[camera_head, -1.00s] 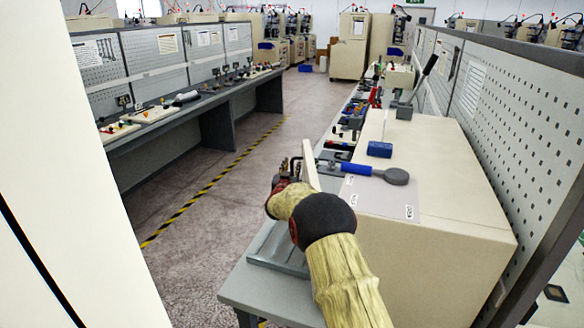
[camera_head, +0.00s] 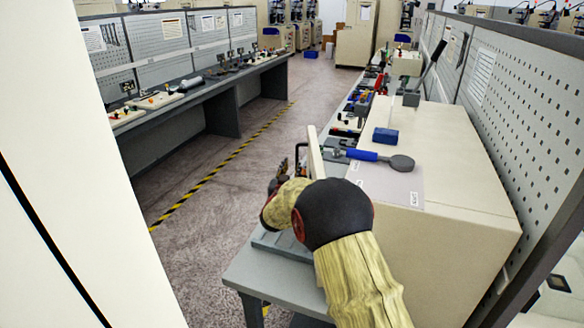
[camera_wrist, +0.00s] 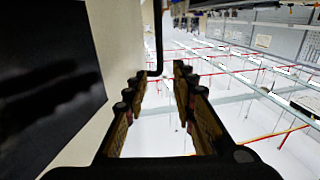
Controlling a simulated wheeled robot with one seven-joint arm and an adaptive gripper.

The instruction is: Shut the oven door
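The oven (camera_head: 450,215) is a large beige box on the grey bench at right. Its door (camera_head: 315,152) stands open, seen nearly edge-on at the oven's left side. In the wrist view, the beige door panel (camera_wrist: 118,40) with its dark window (camera_wrist: 55,70) fills the left. A black bar handle (camera_wrist: 158,35) shows just beyond my fingertips. My gripper (camera_wrist: 160,78) is open, its fingers apart; I cannot tell whether they touch the handle. In the head view, my gripper (camera_head: 281,176) is left of the door, partly hidden by my arm.
A blue-handled round tool (camera_head: 375,157), a blue block (camera_head: 385,136) and a labelled sheet (camera_head: 400,188) lie on the oven. A perforated panel (camera_head: 520,130) stands behind it. The floor aisle (camera_head: 235,200) at left is clear; a long workbench (camera_head: 190,98) lies beyond.

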